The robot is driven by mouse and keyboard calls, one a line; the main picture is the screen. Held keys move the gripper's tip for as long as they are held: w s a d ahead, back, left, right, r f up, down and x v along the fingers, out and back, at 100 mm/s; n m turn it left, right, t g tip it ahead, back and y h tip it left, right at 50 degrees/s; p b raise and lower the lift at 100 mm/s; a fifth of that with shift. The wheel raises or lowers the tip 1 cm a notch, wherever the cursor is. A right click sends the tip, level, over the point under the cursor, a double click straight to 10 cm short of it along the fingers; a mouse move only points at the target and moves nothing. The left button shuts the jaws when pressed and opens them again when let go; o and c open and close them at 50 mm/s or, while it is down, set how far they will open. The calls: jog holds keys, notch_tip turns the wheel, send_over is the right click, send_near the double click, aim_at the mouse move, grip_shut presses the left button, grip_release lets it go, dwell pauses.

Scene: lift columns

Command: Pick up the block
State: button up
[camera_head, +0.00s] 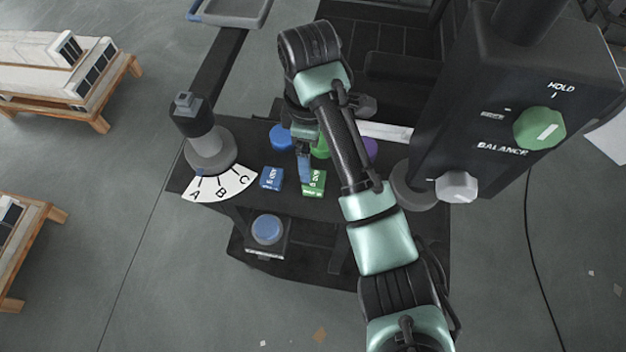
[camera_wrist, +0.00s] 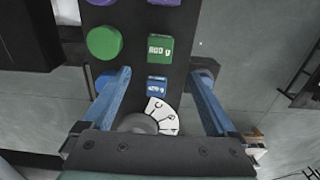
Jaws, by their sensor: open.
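A blue block (camera_head: 271,178) with a white label lies on the dark bench top. A green block (camera_head: 314,182) with a white label lies just right of it. In the wrist view the blue block (camera_wrist: 157,86) shows between my two blue fingers, below the green block (camera_wrist: 159,47) in the picture. My gripper (camera_head: 306,178) points down near the two blocks, one finger showing between them. In the wrist view my gripper (camera_wrist: 162,74) is open, fingers wide apart, with nothing held. Its height above the bench is hard to tell.
A blue disc (camera_head: 282,137), a green disc (camera_head: 321,148) and a purple disc (camera_head: 370,148) sit behind the blocks. An A-B-C dial (camera_head: 220,187) is at left by a post. A tall dark column (camera_head: 510,100) with knobs stands right. A blue button (camera_head: 267,229) is in front.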

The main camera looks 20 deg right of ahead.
aim_at(314, 178)
notch_tip(314, 178, down, 6)
jog(key=b, duration=0.3)
jog(key=shift+r+b, duration=0.2)
jog(key=shift+b, duration=0.2)
jog(key=f, duration=0.2)
jog(key=f+p, duration=0.1)
jog(key=f, duration=0.1)
jog(key=shift+s+d+f, duration=0.1)
jog(key=shift+s+d, duration=0.15)
jog(key=shift+d, duration=0.15)
jog(key=shift+f, duration=0.5)
grip_shut()
jog(key=shift+w+r, duration=0.1)
